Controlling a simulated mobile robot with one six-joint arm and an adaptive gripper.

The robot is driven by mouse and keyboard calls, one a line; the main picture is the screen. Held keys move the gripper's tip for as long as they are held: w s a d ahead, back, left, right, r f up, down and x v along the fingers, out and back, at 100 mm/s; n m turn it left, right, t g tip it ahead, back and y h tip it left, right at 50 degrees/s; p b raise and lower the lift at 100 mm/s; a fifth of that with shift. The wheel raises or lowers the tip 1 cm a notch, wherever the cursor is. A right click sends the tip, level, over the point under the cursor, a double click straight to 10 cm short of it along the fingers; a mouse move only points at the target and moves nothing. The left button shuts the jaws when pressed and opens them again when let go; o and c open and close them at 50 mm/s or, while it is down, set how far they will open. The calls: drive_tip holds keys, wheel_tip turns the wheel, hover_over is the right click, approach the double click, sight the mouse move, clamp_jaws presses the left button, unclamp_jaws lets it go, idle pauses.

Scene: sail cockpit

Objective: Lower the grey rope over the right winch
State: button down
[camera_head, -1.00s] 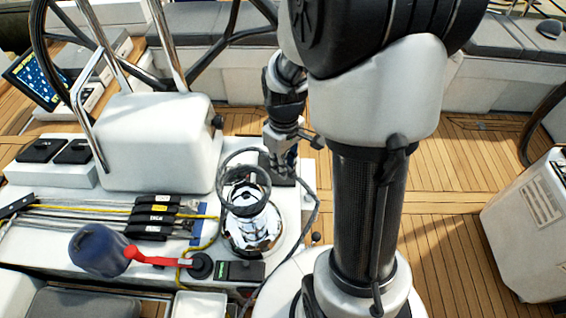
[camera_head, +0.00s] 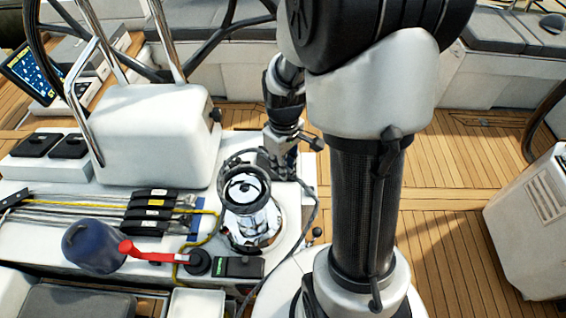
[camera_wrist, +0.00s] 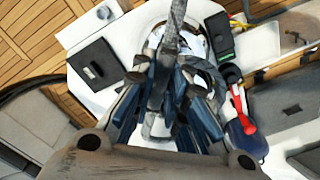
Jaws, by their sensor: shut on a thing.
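The chrome right winch (camera_head: 247,210) stands upright on the white deck console, left of my arm's column. The grey rope (camera_head: 231,159) makes a loop whose far side arcs behind the winch's top; I cannot tell whether its near side is around the drum. Its tail hangs to the right of the winch. My gripper (camera_head: 281,168) is just behind and right of the winch, shut on the rope. In the wrist view, the rope (camera_wrist: 178,22) runs up from between the fingertips (camera_wrist: 166,72), and the winch (camera_wrist: 205,50) is partly hidden behind the fingers.
A navy blue bag-like thing (camera_head: 92,247) and a red handle (camera_head: 150,255) are left of the winch's base. Black rope clutches (camera_head: 150,212) and a yellow line lie left of it. A white box (camera_head: 160,135) and steering wheel stand behind left.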

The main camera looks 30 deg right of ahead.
drive_tip(key=shift+f, duration=0.25)
drive_tip(key=shift+f+b, duration=2.35)
drive_tip(key=shift+f, duration=0.65)
wheel_tip(320, 180, down, 8)
drive_tip(key=b, duration=0.6)
drive_tip(key=shift+f, duration=0.2)
